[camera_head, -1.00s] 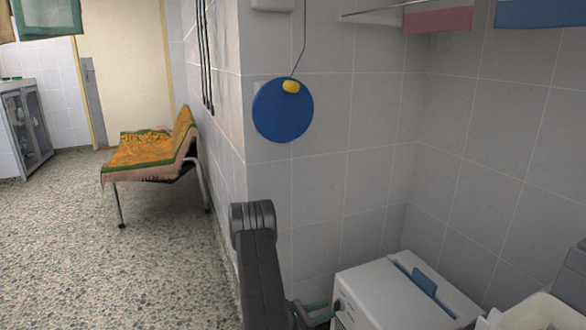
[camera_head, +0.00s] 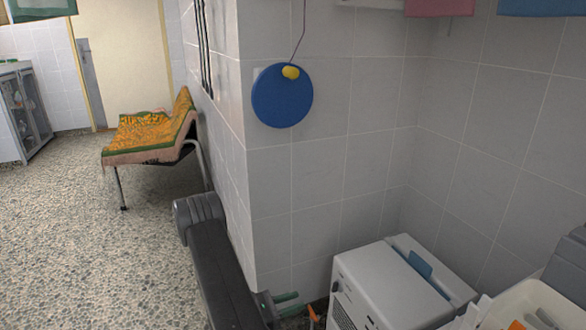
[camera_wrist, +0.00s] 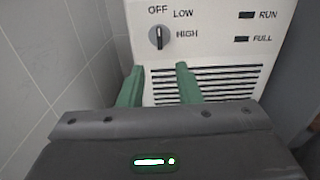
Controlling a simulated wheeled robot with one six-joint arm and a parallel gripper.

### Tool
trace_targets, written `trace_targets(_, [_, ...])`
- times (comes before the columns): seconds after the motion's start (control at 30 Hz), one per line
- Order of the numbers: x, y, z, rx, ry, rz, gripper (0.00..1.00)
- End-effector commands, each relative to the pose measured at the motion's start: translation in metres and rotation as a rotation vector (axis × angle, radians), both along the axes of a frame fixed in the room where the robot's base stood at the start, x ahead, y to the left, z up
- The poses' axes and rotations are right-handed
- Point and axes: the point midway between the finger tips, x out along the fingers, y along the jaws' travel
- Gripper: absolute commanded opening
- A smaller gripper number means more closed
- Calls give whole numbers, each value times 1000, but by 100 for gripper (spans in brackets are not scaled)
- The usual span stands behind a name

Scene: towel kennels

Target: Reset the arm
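My arm reaches down from the lower middle of the head view. My gripper (camera_head: 294,301) has two green fingers and is near the left side of a white appliance (camera_head: 385,275). In the wrist view, my gripper (camera_wrist: 159,75) shows its fingers apart with nothing between them. The appliance's front panel (camera_wrist: 210,55) fills the view ahead, with a knob (camera_wrist: 159,38) marked OFF, LOW and HIGH and a slatted vent. I cannot tell whether the fingertips touch it.
A tiled wall corner (camera_head: 245,180) stands close beside my arm. A blue disc (camera_head: 282,97) hangs on the wall. A pale bin (camera_head: 535,300) with orange items is at lower right. A bench with an orange cover (camera_head: 150,138) stands at left; the pebbled floor (camera_head: 90,250) there is clear.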

Motion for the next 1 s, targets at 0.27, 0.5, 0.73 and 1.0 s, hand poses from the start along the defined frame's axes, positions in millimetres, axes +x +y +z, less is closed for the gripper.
trace_targets(0.27, [15, -38, -2, 1, -2, -4, 31])
trace_targets(0.5, [28, -70, -2, 1, -2, -3, 31])
trace_targets(0.73, [41, -102, -2, 1, -4, -3, 31])
trace_targets(1.0, [46, -110, -2, 66, -164, 2, 31])
